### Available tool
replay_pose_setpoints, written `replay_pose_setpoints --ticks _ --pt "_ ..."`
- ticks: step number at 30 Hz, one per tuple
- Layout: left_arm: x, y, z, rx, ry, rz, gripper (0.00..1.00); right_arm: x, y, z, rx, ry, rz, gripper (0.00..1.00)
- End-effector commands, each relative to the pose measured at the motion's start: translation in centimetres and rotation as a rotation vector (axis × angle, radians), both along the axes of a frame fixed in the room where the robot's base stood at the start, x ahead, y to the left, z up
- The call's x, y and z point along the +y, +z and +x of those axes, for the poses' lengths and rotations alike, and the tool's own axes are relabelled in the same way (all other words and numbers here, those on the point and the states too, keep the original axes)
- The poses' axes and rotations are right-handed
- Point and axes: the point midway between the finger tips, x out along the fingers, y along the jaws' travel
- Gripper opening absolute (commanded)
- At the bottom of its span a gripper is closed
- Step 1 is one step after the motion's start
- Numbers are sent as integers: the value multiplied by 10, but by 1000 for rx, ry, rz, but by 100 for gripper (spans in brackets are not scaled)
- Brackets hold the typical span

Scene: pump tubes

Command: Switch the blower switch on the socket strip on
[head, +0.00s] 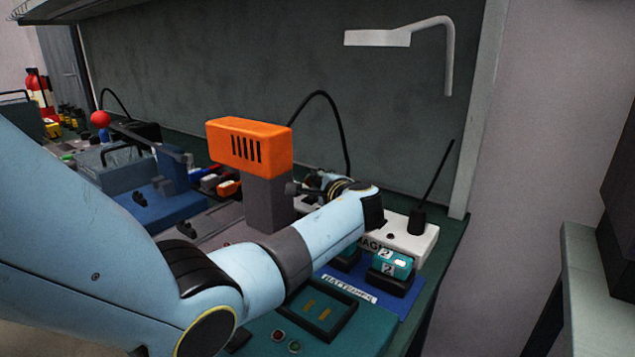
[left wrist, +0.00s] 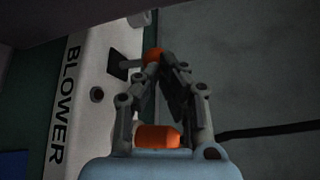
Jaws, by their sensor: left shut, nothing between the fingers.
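The white socket strip (head: 411,236) lies along the back right of the bench; my left arm covers much of it in the head view. In the left wrist view the strip (left wrist: 97,45) runs upright at left, with black BLOWER lettering (left wrist: 64,108). A dark switch-like part (left wrist: 118,66) sits on it near my fingertips, and a small round dark part (left wrist: 97,95) sits lower. Its switch position cannot be told. My left gripper (left wrist: 163,62) is shut and beside the strip; contact is unclear. In the head view the gripper (head: 293,188) is small and partly hidden. My right gripper is not in view.
An orange-topped unit on a grey post (head: 249,146) stands close left of my gripper. A black rod (head: 431,190) rises at the strip's right end. A teal-topped block (head: 392,264) and a black frame (head: 318,311) lie in front. A dark wall stands behind.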

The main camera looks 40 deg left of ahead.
Motion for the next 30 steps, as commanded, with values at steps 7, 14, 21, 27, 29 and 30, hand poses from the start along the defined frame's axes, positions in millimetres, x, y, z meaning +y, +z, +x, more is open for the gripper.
replay_pose_setpoints --ticks 7,14,21,27,29,30 --pt "0 2 3 43 0 -5 0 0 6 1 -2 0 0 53" --pt "1 5 8 107 1 -14 0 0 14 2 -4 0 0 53" --pt "2 6 18 251 0 -29 0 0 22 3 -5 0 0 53" --pt "2 2 24 252 -1 -29 0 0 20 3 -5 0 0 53" --pt "3 3 26 273 0 -31 0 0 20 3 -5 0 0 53" --pt "3 3 27 294 0 -33 0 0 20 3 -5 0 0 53"
